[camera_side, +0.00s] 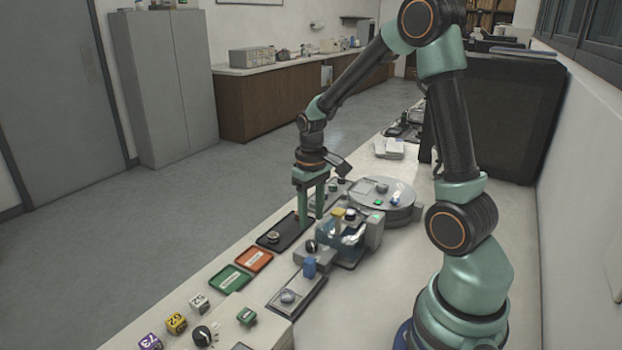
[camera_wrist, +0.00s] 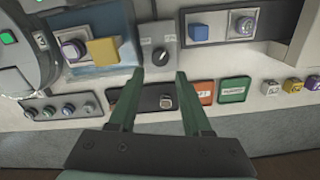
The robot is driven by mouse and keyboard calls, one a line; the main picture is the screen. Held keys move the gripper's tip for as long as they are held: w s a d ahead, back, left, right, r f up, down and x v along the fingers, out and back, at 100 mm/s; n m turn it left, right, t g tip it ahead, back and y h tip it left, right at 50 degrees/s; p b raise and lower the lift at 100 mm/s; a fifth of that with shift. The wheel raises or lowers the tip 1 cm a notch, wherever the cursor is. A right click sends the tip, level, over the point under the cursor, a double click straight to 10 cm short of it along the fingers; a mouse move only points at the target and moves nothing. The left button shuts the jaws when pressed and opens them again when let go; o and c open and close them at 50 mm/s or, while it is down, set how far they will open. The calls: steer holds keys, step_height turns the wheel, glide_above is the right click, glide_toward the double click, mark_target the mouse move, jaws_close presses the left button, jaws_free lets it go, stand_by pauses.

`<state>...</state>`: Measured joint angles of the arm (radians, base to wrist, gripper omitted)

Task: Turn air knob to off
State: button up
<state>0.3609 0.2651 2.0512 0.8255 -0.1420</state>
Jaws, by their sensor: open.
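A black knob (camera_wrist: 160,57), which I take to be the air knob, sits on a small grey block with two small labels in the wrist view. The labels and the knob's setting are too small to read. In the side view the knob (camera_side: 311,246) is at the front of the mounting press (camera_side: 340,240). My gripper (camera_wrist: 159,74) is open and empty, its fingers pointing toward the knob, with a fingertip to each side. In the side view my gripper (camera_side: 311,218) hangs fingers down, above and behind the knob, apart from it.
A black tray (camera_side: 285,232) holding a small round piece lies beside the press. An orange tray (camera_side: 254,259) and a green tray (camera_side: 230,279) lie nearer the camera. A blue block (camera_side: 309,267) stands close to the knob. A round grey machine (camera_side: 385,200) is behind the press.

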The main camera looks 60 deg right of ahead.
mark_target(311, 243)
step_height(311, 243, down, 7)
steer(key=shift+f, duration=0.1)
stand_by(0.4)
jaws_close()
